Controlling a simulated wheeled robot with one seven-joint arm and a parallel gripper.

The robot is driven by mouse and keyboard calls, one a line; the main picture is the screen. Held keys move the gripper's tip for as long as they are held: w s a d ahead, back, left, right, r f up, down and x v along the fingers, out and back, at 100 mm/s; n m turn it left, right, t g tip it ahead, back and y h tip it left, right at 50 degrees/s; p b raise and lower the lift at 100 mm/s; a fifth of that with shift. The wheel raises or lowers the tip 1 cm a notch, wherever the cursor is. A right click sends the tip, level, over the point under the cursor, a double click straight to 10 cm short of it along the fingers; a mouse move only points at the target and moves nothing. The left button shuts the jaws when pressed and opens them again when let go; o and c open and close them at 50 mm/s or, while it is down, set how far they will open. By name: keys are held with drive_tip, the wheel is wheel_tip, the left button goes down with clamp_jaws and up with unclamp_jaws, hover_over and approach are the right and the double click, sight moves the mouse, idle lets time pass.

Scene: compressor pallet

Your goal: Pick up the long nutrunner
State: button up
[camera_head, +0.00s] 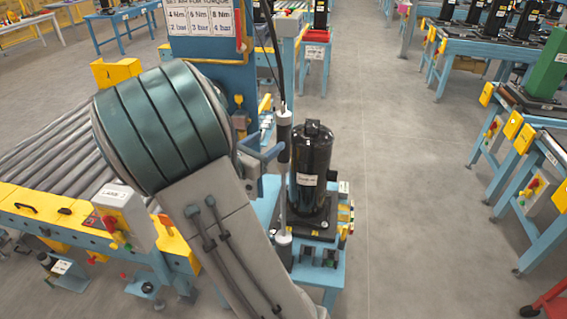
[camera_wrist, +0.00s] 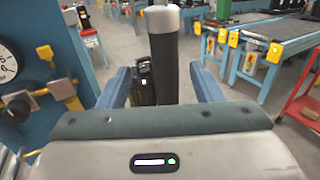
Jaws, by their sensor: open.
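The long nutrunner (camera_head: 284,137) hangs upright from a cable in the head view, with a grey and black upper body, a thin shaft and a pale collar low down. In the wrist view its dark body with a grey collar (camera_wrist: 163,58) stands upright between the two blue fingers. My gripper (camera_head: 272,153) is beside its upper body in the head view. In the wrist view my gripper (camera_wrist: 161,78) is open, with a gap showing on each side of the tool. Part of the far finger is hidden in the head view.
A black compressor (camera_head: 312,165) stands on a blue pallet stand just right of the nutrunner. A roller conveyor (camera_head: 60,150) lies left, and a blue column with a torque sign (camera_head: 203,17) stands behind. Workbenches (camera_head: 475,48) line the right. The grey aisle floor between is clear.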

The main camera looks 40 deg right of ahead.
sight(278, 134)
drive_tip(key=x, duration=0.3)
drive_tip(key=shift+d, duration=0.35)
drive_tip(key=shift+s+f+p+x, duration=0.1)
drive_tip(key=shift+p+x, duration=0.4)
drive_tip(key=shift+x, duration=0.9)
drive_tip(key=shift+s+f+p+x, duration=0.15)
drive_tip(key=shift+p+x, duration=0.35)
drive_tip(key=shift+x, duration=0.9)
clamp_jaws()
drive_tip(key=shift+r, duration=0.15)
